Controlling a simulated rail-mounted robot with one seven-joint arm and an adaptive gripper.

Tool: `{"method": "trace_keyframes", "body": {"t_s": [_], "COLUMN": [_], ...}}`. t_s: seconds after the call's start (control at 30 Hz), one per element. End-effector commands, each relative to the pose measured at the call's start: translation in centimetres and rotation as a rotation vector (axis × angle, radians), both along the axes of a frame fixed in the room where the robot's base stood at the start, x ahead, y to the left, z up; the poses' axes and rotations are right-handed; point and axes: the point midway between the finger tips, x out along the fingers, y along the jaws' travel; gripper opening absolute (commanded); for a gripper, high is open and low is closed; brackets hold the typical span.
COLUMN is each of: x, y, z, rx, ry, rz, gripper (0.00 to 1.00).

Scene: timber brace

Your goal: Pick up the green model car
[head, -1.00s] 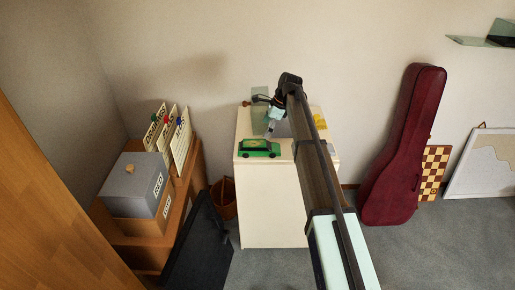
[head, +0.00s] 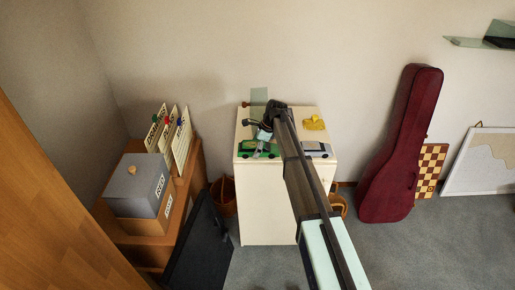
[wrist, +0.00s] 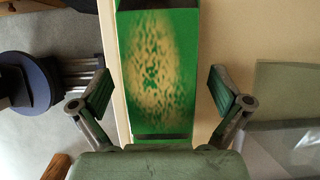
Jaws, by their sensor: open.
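The green model car (head: 246,149) sits near the front left edge of the white cabinet's top in the head view. In the wrist view the green car (wrist: 158,70) fills the upper middle, its roof blotched with cream reflections. My gripper (wrist: 158,88) is open, with one finger on each side of the car and visible space between each finger and the car. In the head view my gripper (head: 261,152) is over the car and hides part of it. Whether the fingers reach down to the car's sides cannot be told.
A silver model car (head: 316,149) stands at the front right of the white cabinet (head: 268,200). A yellow object (head: 314,123) sits behind it. A translucent greenish panel (head: 259,96) stands at the back. The cabinet's edge runs close beside the green car.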

Motion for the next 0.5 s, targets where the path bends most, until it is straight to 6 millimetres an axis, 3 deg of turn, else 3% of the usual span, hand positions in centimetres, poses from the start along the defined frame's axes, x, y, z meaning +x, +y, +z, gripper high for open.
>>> {"method": "trace_keyframes", "body": {"t_s": [0.23,0.27,0.47,0.5], "x": [0.00,0.00,-0.01,-0.02], "y": [0.14,0.14,0.12,0.12], "z": [-0.34,-0.33,-0.34,-0.35], "rx": [0.000,0.000,0.000,0.000], "ry": [-0.001,-0.001,-0.001,0.000], "rz": [0.000,0.000,0.000,0.000], "gripper": [1.00,0.96,0.26,0.23]}}
